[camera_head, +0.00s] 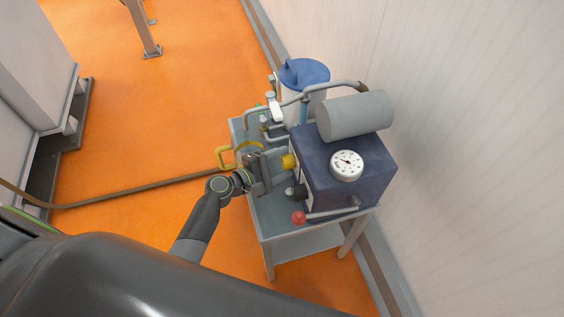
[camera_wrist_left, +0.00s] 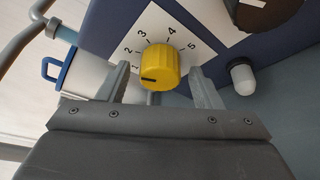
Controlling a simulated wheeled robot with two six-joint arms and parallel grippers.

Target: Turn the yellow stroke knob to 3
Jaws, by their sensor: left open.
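The yellow stroke knob (camera_wrist_left: 159,67) sits on a white scale plate (camera_wrist_left: 150,30) numbered 1 to 5. Its dark pointer line is at the lower left of its face, towards the 1. In the head view the knob (camera_head: 289,161) shows on the left face of the dark blue pump box (camera_head: 320,190). My left gripper (camera_head: 272,171) is in front of that face. In the left wrist view its open fingers (camera_wrist_left: 160,88) stand on either side of the knob, with visible gaps. My right gripper is not in view.
A black knob (camera_wrist_left: 268,12) and a light-grey knob (camera_wrist_left: 242,78) are close to the right of the yellow knob. On the grey cart (camera_head: 265,222), a red-ended lever (camera_head: 299,218), pipes, a grey cylinder (camera_head: 355,115) and a blue-lidded container (camera_head: 304,73) crowd the space. Open orange floor lies left.

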